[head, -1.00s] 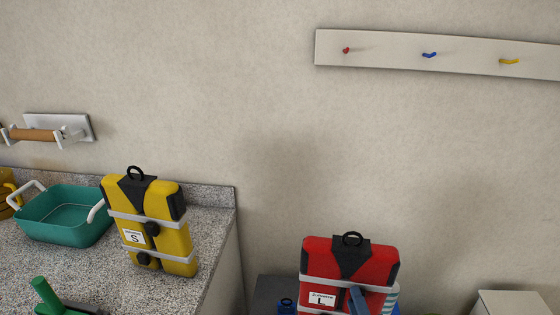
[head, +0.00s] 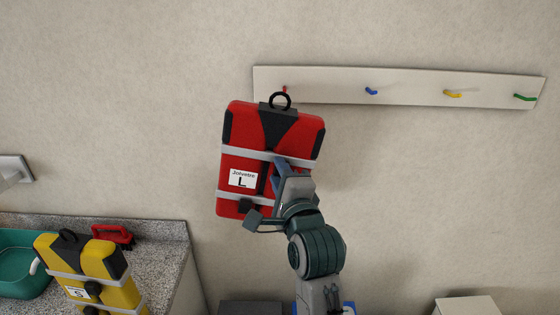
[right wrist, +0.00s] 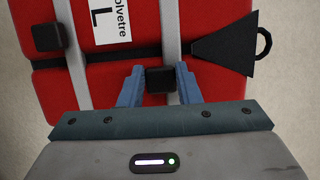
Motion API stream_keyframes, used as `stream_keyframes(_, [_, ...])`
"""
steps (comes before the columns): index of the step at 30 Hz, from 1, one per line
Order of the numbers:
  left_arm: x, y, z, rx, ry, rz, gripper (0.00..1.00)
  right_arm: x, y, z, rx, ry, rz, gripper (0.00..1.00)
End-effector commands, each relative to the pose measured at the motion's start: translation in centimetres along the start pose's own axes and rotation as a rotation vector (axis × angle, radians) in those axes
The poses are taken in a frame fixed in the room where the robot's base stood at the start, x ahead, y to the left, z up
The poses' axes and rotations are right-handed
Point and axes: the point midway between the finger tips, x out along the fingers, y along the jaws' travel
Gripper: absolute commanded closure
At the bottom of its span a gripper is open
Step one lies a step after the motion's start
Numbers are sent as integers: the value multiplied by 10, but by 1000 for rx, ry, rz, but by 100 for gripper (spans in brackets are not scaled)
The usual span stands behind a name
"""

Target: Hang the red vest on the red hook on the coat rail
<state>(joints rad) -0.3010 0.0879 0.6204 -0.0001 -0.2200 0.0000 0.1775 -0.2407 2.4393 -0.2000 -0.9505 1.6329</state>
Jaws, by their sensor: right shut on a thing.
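The red vest (head: 232,135), with grey straps, a black collar and a label "L", is held up off any surface, tilted slightly, just below the left end of the coat rail (head: 330,88). Its black hanging loop (head: 280,101) appears in front of the red hook (head: 285,89), of which only a small part shows. I cannot tell whether the loop is around the hook or only in front of it. My right gripper (head: 265,195) is shut on the vest's front; in the right wrist view its fingers (right wrist: 160,82) close on a black buckle. My left gripper is not in view.
Blue (head: 371,91), yellow (head: 452,94) and green (head: 524,97) hooks are empty on the rail. A yellow vest (head: 115,290), a teal basin (head: 20,265) and a red brush-like item (head: 113,235) are on the granite counter (head: 165,240). The wall around the rail is clear.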

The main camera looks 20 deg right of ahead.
Motion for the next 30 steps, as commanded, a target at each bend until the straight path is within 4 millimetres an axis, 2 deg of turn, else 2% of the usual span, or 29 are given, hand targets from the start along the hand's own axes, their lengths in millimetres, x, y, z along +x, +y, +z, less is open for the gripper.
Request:
stream_keyframes(1, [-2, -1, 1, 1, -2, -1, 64, 1, -7, 0, 3, 4, -6, 100])
stream_keyframes(3, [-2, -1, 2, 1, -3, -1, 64, 2, -9, 0, 4, 7, -7, 100])
stream_keyframes(14, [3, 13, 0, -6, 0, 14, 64, 18, -6, -6, 1, 7, -6, 100])
stream_keyframes(30, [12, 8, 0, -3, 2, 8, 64, 47, -3, -16, 1, 7, -6, 100])
